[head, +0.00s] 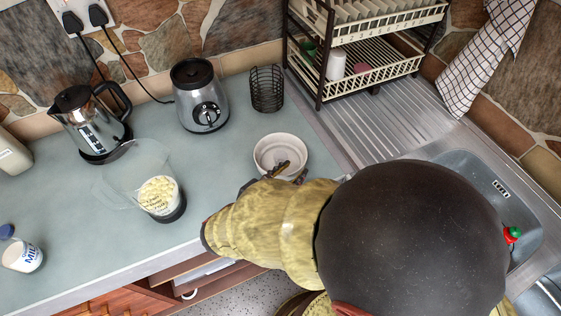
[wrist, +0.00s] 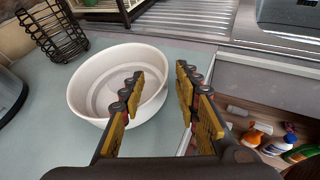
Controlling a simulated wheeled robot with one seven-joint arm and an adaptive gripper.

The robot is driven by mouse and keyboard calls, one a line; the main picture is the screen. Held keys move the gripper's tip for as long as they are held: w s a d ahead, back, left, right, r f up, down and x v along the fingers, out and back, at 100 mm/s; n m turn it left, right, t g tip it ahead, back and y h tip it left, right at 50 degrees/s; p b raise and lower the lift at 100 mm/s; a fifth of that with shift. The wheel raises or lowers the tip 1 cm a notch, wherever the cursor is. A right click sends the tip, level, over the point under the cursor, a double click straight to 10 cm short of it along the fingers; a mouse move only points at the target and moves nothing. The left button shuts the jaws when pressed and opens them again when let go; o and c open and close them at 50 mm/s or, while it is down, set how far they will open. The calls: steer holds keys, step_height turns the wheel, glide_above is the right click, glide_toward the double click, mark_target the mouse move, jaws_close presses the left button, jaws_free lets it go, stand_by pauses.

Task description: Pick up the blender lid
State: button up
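I cannot make out a separate blender lid with certainty in either view. A white, round, bowl-like piece (head: 281,147) with a ring inside sits on the counter; it also shows in the wrist view (wrist: 88,78). My gripper (wrist: 160,71) is open and empty, with its fingers over the right side of this piece. In the wrist view the left finger overlaps its inside and the right finger lies past its right rim. I cannot tell whether they touch it. The blender base (head: 202,103), with a dark top, stands behind. The clear blender jug (head: 137,163) holds pale chunks.
A black wire holder (head: 266,88) stands behind the white piece, and a kettle (head: 89,122) at the left. A milk bottle (head: 22,256) stands at the front left. A dish rack (head: 368,69) and sink (head: 478,172) are to the right. Bottles show below the counter edge.

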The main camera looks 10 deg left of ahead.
steer(key=shift+x, duration=0.85)
steer(key=c, duration=0.8)
jaws_close()
